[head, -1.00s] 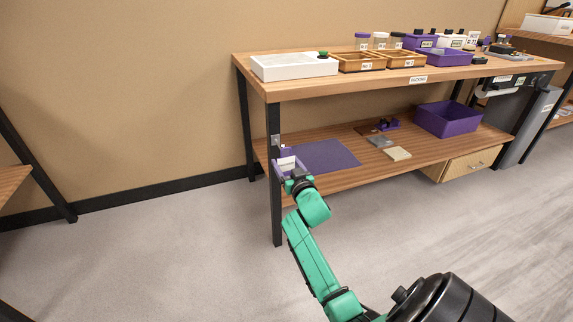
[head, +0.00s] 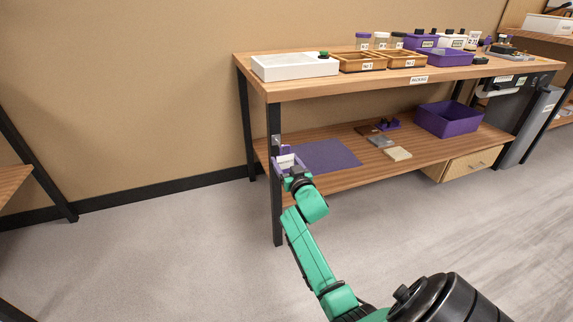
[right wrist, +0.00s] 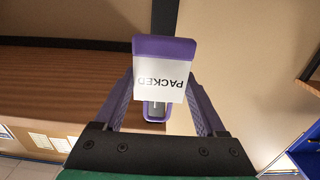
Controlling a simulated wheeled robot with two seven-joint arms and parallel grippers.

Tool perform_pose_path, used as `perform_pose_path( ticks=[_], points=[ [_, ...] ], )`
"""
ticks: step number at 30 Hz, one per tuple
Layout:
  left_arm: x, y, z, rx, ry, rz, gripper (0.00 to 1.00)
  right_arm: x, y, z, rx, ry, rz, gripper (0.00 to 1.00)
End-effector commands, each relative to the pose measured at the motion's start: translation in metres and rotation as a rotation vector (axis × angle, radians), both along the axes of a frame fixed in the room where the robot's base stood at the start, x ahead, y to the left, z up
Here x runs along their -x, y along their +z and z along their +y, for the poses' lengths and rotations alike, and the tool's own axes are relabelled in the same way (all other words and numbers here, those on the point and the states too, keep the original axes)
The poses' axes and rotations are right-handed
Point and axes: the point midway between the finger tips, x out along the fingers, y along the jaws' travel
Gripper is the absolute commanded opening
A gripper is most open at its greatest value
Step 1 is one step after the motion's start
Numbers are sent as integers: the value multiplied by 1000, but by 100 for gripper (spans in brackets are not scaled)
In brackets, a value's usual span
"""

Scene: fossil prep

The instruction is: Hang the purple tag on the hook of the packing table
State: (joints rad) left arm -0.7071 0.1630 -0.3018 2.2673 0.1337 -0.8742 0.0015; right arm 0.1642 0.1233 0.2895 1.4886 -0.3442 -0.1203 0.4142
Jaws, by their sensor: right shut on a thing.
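The purple tag (right wrist: 165,47) has a white label reading PACKED, upside down in the right wrist view. My right gripper (head: 287,163) is shut on the tag and holds it beside the front left leg of the packing table (head: 345,84). The tag and the purple fingers overlap in the head view, so their edges are hard to separate. A small grey plate (head: 276,140) on that leg, just above the gripper, looks like the hook's mount. The hook's tip is not clear, and I cannot tell whether the tag touches it. My left gripper is not in view.
The table's lower shelf (head: 350,172) carries a purple mat (head: 325,155), small blocks and a purple bin (head: 449,119). A white tray (head: 294,67) and wooden boxes stand on the top. The floor left of the leg is clear.

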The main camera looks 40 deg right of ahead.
Motion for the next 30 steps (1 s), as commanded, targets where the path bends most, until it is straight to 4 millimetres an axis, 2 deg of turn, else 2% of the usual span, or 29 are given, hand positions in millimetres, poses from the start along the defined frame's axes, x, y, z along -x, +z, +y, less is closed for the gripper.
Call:
perform_pose_path(
  ticks=[9, 20, 30],
  points=[
    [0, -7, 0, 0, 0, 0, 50, -11, -1, -4, 0, -1, 1, 0],
    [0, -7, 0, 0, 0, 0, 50, -13, -1, -5, 0, -1, 1, 0],
    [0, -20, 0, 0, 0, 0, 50, -21, -9, -8, 1, -1, 0, 0]
  ],
)
